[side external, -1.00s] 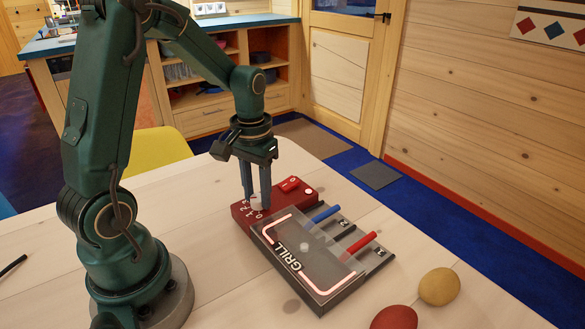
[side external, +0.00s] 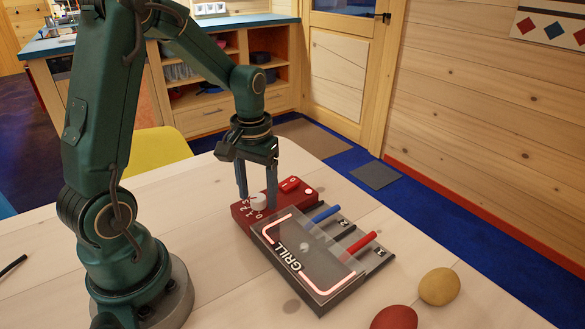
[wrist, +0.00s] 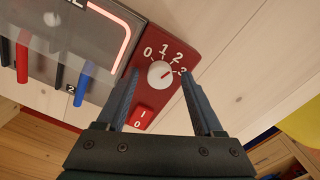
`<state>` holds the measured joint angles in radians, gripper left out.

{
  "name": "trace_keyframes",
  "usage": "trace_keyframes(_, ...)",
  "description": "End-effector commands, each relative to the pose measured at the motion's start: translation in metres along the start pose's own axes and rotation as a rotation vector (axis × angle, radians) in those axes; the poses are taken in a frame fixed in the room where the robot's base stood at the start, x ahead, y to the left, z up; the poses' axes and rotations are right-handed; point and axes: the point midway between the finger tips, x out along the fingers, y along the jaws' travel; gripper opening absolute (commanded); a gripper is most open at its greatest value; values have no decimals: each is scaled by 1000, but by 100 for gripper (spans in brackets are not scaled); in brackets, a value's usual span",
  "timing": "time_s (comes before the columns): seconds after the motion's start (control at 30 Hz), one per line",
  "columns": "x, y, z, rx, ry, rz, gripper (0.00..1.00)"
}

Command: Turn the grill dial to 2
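The grill dial (side external: 259,202) is a round white knob on the red control panel (side external: 240,216) of the grill. It also shows in the wrist view (wrist: 161,75), with the numbers 0, 1, 2 and 3 printed around it. A short red mark on the knob points up and right in that view, roughly toward the 2; its exact alignment is hard to tell. My gripper (side external: 257,199) is open, with one finger on each side of the dial. The wrist view shows gaps between the fingers (wrist: 160,78) and the knob.
A red rocker switch (wrist: 141,118) marked I and 0 sits beside the dial on the panel. The grey grill plate (side external: 300,262) has glowing strips. Blue (side external: 326,214) and red (side external: 361,243) handles lie along its right side. A yellow (side external: 440,287) and a red (side external: 394,318) egg-shaped object lie nearer the front.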

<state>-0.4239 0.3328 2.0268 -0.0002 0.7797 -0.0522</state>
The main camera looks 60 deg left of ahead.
Motion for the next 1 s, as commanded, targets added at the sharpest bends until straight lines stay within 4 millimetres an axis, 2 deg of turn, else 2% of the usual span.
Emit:
trace_keyframes(0.17, -2, 0, 0, 0, 0, 0, 69)
trace_keyframes(0.5, -43, 0, -1, 0, 5, 0, 69)
trace_keyframes(0.6, -49, 0, 0, 0, 1, 0, 69)
trace_keyframes(1.0, -54, 4, 0, 15, 13, 1, 69)
